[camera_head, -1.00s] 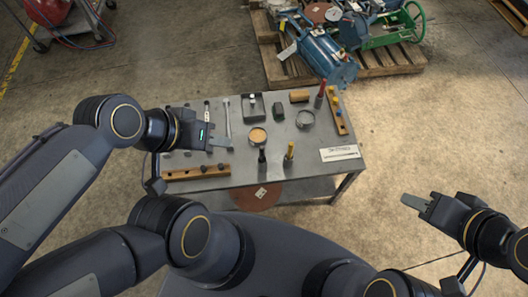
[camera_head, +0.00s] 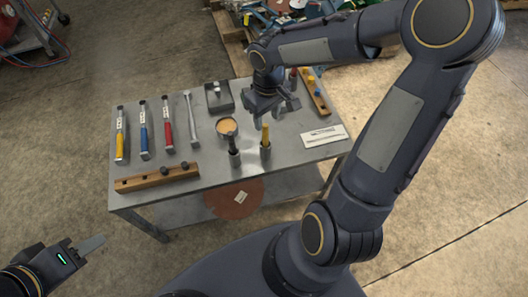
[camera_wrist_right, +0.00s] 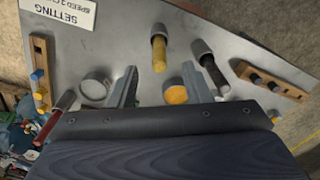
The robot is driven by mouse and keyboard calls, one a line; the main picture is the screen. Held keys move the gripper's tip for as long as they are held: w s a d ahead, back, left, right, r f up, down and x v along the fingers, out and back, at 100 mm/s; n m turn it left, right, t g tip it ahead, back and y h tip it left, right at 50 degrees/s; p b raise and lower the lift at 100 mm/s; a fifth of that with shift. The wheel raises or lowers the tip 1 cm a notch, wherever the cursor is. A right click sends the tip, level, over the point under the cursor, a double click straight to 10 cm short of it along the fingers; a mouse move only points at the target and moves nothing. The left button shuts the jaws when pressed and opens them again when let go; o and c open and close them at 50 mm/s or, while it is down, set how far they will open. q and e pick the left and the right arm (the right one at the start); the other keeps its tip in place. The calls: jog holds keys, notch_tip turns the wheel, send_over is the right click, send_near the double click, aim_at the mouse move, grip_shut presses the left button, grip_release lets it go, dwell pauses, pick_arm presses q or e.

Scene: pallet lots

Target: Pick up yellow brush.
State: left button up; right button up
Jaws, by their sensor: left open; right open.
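The yellow brush (camera_head: 265,135) shows as a yellow shaft standing up from a grey cylindrical holder near the table's front edge; it also shows in the right wrist view (camera_wrist_right: 159,58). My right gripper (camera_head: 275,112) is open above and just behind it in the head view. In the right wrist view its two fingers (camera_wrist_right: 159,70) are apart, with the yellow shaft lined up between and beyond their tips; contact cannot be told. My left gripper (camera_head: 88,245) is open and empty, off the table at the lower left.
A dark-handled piece in a similar holder (camera_head: 234,152) stands close left of the brush. An orange-filled round tin (camera_head: 227,127) is behind that. Yellow, blue and red-handled tools (camera_head: 120,140) lie at the table's left. A wooden block with knobs (camera_head: 157,179) lies along the front. A white label (camera_head: 324,136) lies right.

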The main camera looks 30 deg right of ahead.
aim_at(265, 135)
jog(key=f+b, duration=0.1)
jog(key=f, duration=0.5)
jog(key=f+b, duration=0.1)
jog(key=f, duration=0.2)
jog(key=shift+w+f+b, duration=0.25)
jog(key=shift+w+b, duration=0.1)
grip_shut()
